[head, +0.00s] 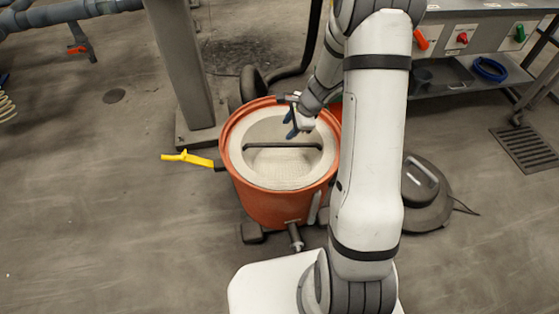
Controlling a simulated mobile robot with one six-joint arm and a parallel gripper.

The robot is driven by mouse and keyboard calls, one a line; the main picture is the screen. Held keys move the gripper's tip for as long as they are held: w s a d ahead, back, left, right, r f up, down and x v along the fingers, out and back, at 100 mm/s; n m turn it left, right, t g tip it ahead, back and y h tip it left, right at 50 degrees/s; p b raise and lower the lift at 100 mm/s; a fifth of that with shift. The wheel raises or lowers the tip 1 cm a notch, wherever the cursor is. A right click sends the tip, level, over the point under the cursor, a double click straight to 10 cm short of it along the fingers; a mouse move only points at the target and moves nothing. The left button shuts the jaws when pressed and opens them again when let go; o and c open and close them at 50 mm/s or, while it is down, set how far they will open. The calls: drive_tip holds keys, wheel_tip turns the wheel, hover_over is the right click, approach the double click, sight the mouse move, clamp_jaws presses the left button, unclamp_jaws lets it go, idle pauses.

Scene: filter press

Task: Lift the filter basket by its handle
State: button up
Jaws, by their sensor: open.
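The filter basket (258,128) is pale and round with a mesh-like bottom, and it sits inside an orange tub (262,208). Its dark handle (270,147) is a straight bar across the basket opening. My arm hides part of the tub's right side.
A yellow lever (187,158) sticks out left of the tub. A grey post (183,65) stands behind it. A dark round lid with a handle (426,192) lies on the floor at right. A bench (470,75) with switches is at back right. The left floor is mostly clear.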

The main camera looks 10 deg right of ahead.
sight(284, 144)
drive_tip(key=f, duration=0.2)
drive_tip(key=w+f+m+b, duration=0.1)
drive_tip(key=f, duration=0.2)
drive_tip(key=f+m+b, duration=0.1)
drive_tip(key=f, duration=0.2)
drive_tip(key=shift+w+d+f, duration=0.2)
drive_tip(key=shift+w+d, duration=0.1)
drive_tip(key=shift+w, duration=0.1)
drive_tip(key=b+x, duration=0.3)
drive_tip(key=x, duration=0.2)
drive_tip(key=shift+w+f, duration=0.2)
drive_tip(key=shift+r, duration=0.1)
drive_tip(key=shift+c, duration=0.4)
clamp_jaws()
